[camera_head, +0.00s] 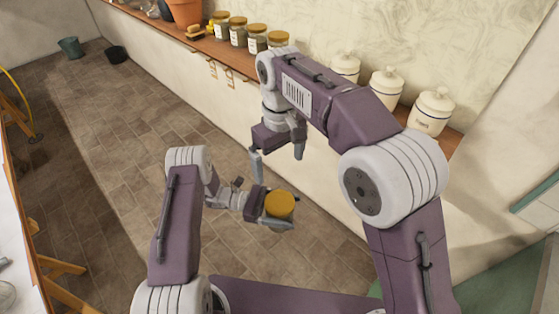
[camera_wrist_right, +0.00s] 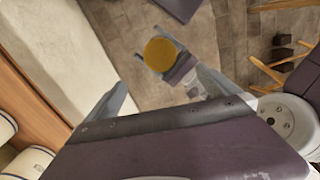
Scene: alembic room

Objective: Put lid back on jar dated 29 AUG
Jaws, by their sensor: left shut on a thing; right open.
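A round yellow-orange lid (camera_head: 280,206) is in my left gripper (camera_head: 277,218), held in the air over the floor. It also shows in the right wrist view (camera_wrist_right: 160,54), between the fingers of my left gripper. Whether a jar is under it I cannot tell. My right gripper (camera_head: 277,158) is open and empty, above and apart from the lid, fingers pointing down. Several glass jars with yellow lids and pale labels, one of them a jar (camera_head: 238,32), stand on the wall shelf at the back. The dates are too small to read, and my right arm partly covers the rightmost jar.
The wooden shelf (camera_head: 205,45) runs along the wall. White lidded canisters (camera_head: 431,112) stand on its right part, behind my right arm. A terracotta pot (camera_head: 186,12) and a brush (camera_head: 196,33) are at its left. The tiled floor (camera_head: 110,130) below is mostly clear.

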